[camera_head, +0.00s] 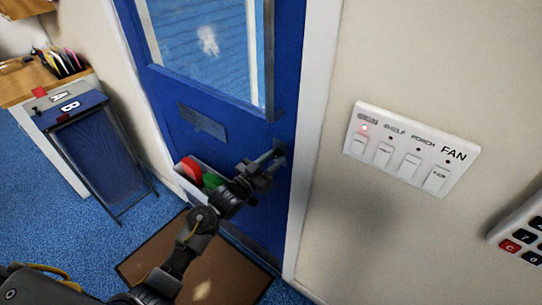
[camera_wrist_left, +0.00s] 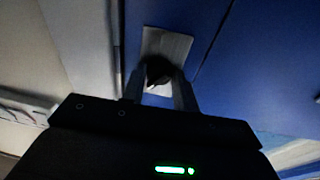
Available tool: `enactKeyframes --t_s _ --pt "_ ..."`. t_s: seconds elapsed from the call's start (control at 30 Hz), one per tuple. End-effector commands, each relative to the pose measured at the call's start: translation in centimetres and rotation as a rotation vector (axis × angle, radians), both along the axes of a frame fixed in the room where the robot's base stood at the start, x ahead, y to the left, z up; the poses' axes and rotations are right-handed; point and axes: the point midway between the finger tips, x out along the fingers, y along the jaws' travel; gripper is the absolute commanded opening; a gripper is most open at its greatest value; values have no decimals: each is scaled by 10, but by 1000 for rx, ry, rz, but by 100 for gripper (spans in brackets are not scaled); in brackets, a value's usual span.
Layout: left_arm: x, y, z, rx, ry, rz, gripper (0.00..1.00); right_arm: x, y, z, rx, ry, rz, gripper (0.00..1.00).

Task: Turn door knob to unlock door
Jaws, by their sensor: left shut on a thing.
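The blue door (camera_head: 285,190) with a window stands ahead inside a white frame, and it appears closed. The door knob (camera_wrist_left: 158,70) shows dark in the left wrist view, in front of a pale plate (camera_wrist_left: 180,46). My left gripper (camera_head: 270,163) reaches the door's right edge in the head view. In the left wrist view its two fingers (camera_wrist_left: 160,88) stand on either side of the knob, shut on it. The fingers and wrist hide most of the knob. My right gripper is not in view.
A switch panel (camera_head: 437,161) labelled FAN and a keypad (camera_head: 522,228) are on the wall at right. A holder with red and green items (camera_head: 191,166) is on the door's lower part. A brown mat (camera_head: 235,276) lies below. A desk (camera_head: 22,82) stands at left.

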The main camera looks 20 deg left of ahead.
Motion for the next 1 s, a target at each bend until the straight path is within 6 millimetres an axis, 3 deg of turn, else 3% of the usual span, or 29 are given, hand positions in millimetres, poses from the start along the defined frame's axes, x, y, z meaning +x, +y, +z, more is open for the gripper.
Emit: enactKeyframes --t_s 0.5,1.0 --pt "-1 -2 2 -416 165 2 7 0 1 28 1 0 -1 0" --pt "-1 -3 1 -590 233 1 7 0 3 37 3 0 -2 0"
